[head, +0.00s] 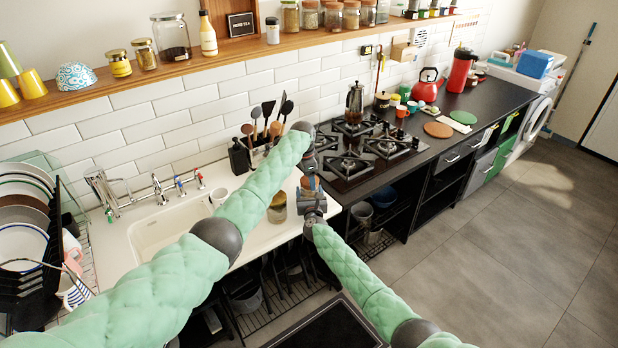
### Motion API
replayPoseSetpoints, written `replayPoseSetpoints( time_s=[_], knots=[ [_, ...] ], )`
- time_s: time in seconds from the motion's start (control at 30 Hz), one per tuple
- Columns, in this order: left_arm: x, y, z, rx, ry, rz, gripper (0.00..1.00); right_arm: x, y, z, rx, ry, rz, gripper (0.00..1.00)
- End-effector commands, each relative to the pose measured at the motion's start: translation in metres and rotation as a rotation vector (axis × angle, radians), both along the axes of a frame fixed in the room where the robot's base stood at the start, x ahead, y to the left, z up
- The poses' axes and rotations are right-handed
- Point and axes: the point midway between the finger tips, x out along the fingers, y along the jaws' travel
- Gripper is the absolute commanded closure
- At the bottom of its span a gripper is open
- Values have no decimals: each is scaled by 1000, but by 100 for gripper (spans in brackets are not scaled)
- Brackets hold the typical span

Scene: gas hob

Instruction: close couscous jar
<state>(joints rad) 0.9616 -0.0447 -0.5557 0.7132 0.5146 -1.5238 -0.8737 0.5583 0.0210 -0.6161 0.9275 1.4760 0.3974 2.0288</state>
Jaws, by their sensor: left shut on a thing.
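A glass jar with tan contents, which looks like the couscous jar (277,208), stands on the white counter near its front edge, right of the sink. My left gripper (311,172) is to the right of the jar, pointing down, shut on a small brown thing (310,184) that looks like the lid. The lid appears apart from the jar. My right gripper (312,201) comes up from below, just under the brown thing. Its fingers are small and partly hidden, so its opening is unclear. My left forearm passes close above and left of the jar.
The sink (165,228) and a dish rack (30,235) are to the left. A utensil holder (258,152) stands behind the jar. The gas hob (362,150) with a moka pot (354,103) is to the right. A shelf of jars runs above.

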Motion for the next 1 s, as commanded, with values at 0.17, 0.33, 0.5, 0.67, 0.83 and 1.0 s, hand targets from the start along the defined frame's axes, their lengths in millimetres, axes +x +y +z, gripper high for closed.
replayPoseSetpoints(
  time_s=[0.17,0.33,0.5,0.67,0.83,1.0],
  knots=[
    [0,0,-3,0,1,0,58,0,0,0,0,0,0,73],
    [0,0,-6,1,1,0,58,0,0,0,0,0,0,73],
    [0,0,-8,1,1,0,35,0,0,0,0,0,0,73],
    [0,0,-8,0,1,0,11,0,0,0,0,0,0,73],
    [0,0,-8,0,1,0,11,0,0,0,0,0,0,73],
    [0,1,-3,-1,0,0,11,0,0,0,0,0,0,73]
  ],
)
